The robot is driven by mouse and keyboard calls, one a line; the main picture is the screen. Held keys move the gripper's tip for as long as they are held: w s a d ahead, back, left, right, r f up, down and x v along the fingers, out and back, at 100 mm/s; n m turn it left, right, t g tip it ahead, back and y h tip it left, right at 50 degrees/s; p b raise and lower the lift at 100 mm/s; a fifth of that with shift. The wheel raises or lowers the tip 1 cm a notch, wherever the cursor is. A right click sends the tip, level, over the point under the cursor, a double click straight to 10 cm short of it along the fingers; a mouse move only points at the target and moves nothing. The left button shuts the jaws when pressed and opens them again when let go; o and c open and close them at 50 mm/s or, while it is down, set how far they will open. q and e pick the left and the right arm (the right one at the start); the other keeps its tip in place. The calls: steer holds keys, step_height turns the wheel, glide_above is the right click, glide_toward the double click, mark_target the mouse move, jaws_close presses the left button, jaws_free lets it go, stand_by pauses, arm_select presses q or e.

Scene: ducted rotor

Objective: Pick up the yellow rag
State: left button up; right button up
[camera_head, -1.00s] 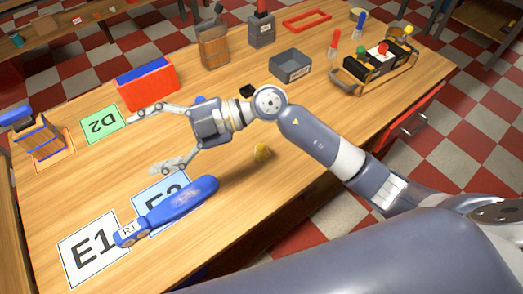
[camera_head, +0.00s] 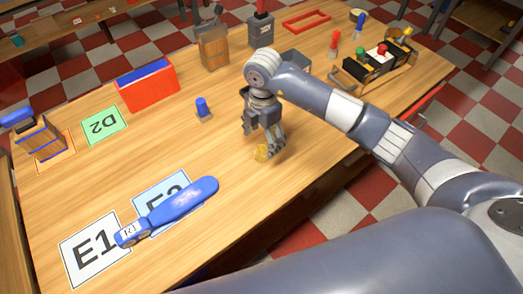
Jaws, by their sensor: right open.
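The gripper is empty. My left gripper is not in view.
A blue tool labelled R1 (camera_head: 175,208) lies across the E1 card (camera_head: 85,255) and a blue card. A small blue-topped piece (camera_head: 203,109), a red box (camera_head: 148,92) and a grey bin (camera_head: 295,59) stand farther back.

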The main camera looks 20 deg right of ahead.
mark_target(262, 147)
steer(key=f, duration=0.2)
steer(key=f+p, duration=0.1)
steer(key=f, duration=0.2)
steer(key=shift+a, duration=0.2)
steer(key=shift+f+p, duration=0.3)
steer(key=shift+f, duration=0.2)
steer(key=c, duration=1.2)
